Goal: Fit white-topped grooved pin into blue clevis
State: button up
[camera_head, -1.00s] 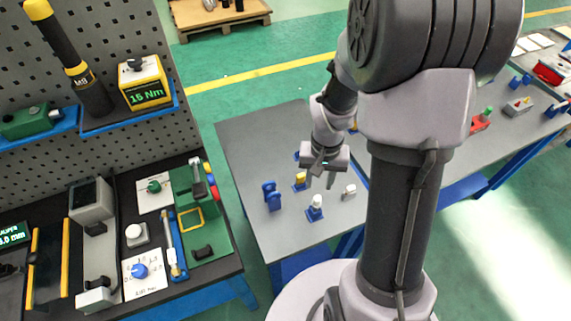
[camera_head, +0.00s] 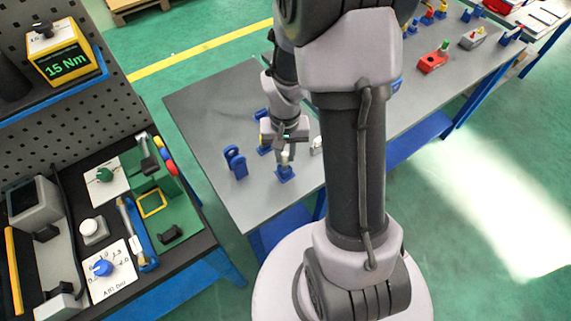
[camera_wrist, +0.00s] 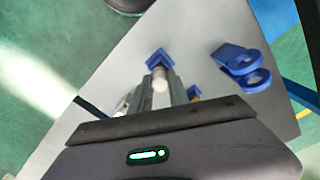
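The white-topped pin (camera_head: 285,157) stands upright in a small blue stand (camera_head: 286,173) on the grey table. In the wrist view the white top (camera_wrist: 160,78) shows between my two fingers, with the blue stand (camera_wrist: 158,57) beyond. My gripper (camera_head: 284,145) is lowered over the pin from above. Its fingers (camera_wrist: 160,88) look open, one on each side of the white top; contact is not clear. The blue clevis (camera_head: 235,162) stands apart at the left of the table. It also shows in the wrist view (camera_wrist: 240,65), with two rounded, holed lugs. The pin's groove is not distinguishable.
A whitish piece (camera_head: 316,145) stands right of the gripper. A blue stand (camera_head: 264,146) is behind the gripper, and a yellow piece (camera_wrist: 193,91) shows beside a finger. A dark tool bench (camera_head: 190,262) lies left.

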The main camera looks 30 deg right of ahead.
grip_shut()
jog(key=shift+r, duration=0.1)
jog(key=shift+r+p, duration=2.8)
jog(key=shift+r, duration=0.65)
jog(key=shift+f, duration=0.15)
